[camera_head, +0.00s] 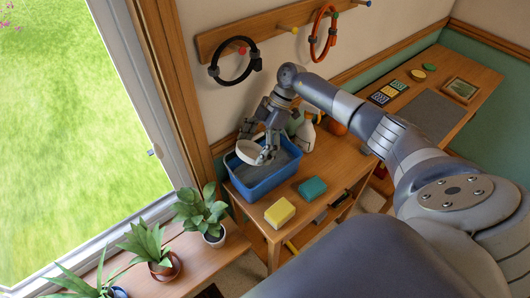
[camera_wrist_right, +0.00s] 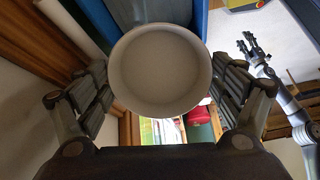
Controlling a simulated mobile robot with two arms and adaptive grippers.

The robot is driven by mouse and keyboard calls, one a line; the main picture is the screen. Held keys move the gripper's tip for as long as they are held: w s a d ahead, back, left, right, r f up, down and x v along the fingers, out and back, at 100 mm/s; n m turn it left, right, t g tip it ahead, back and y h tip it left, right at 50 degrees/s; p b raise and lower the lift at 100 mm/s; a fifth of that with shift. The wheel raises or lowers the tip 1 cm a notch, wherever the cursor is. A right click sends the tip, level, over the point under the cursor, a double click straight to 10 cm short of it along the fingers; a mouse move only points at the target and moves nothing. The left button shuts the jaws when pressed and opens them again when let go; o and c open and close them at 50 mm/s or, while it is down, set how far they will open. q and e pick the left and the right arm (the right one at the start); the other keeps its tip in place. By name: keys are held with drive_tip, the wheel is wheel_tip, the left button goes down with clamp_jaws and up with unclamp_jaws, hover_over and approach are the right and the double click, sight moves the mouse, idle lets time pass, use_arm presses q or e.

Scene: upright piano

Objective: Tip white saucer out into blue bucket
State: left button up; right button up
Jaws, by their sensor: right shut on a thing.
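The white saucer (camera_head: 247,153) is over the blue bucket (camera_head: 264,187), at its far left side in the head view. My right gripper (camera_head: 257,152) is shut on the saucer, with fingers on opposite sides of its rim. In the right wrist view the saucer (camera_wrist_right: 160,70) faces the camera as a plain round disc, with no contents visible. The bucket's blue wall (camera_wrist_right: 198,25) shows behind it. The bucket holds a grey surface inside. How far the saucer is tilted is hard to tell. My left gripper (camera_wrist_right: 254,52) shows small at the right of the wrist view, away from the bucket.
A yellow sponge (camera_head: 280,213) and a teal sponge (camera_head: 312,189) lie in front of the bucket. A white spray bottle (camera_head: 306,135) stands behind it. Potted plants (camera_head: 200,212) line the sill at left. A black ring (camera_head: 234,65) hangs on the peg rail above.

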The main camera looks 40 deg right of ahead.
sight(251, 155)
drive_tip(key=shift+a+f+h+p, duration=0.1)
drive_tip(key=shift+a+h+p, duration=0.15)
drive_tip(key=shift+h+p, duration=0.75)
drive_tip(key=shift+a+h+p, duration=0.2)
drive_tip(key=shift+h+p, duration=0.1)
drive_tip(key=shift+p, duration=1.25)
drive_tip(key=shift+a+f+h+p, duration=0.1)
drive_tip(key=shift+f+h+p, duration=0.2)
drive_tip(key=shift+f+h, duration=0.1)
drive_tip(key=shift+a+f+h+p, duration=0.15)
drive_tip(key=shift+f+h+p, duration=0.15)
drive_tip(key=shift+h+p, duration=0.7)
drive_tip(key=shift+f+p, duration=0.2)
drive_tip(key=shift+p, duration=0.15)
drive_tip(key=shift+f+h, duration=0.35)
drive_tip(key=shift+h, duration=0.45)
drive_tip(key=a+r+p, duration=0.3)
drive_tip(key=shift+a+r+p, duration=0.1)
drive_tip(key=shift+r+p, duration=0.1)
drive_tip(key=shift+p, duration=0.1)
drive_tip(key=shift+s+a+r, duration=0.1)
drive_tip(key=shift+a+r, duration=0.65)
drive_tip(key=shift+a, duration=0.2)
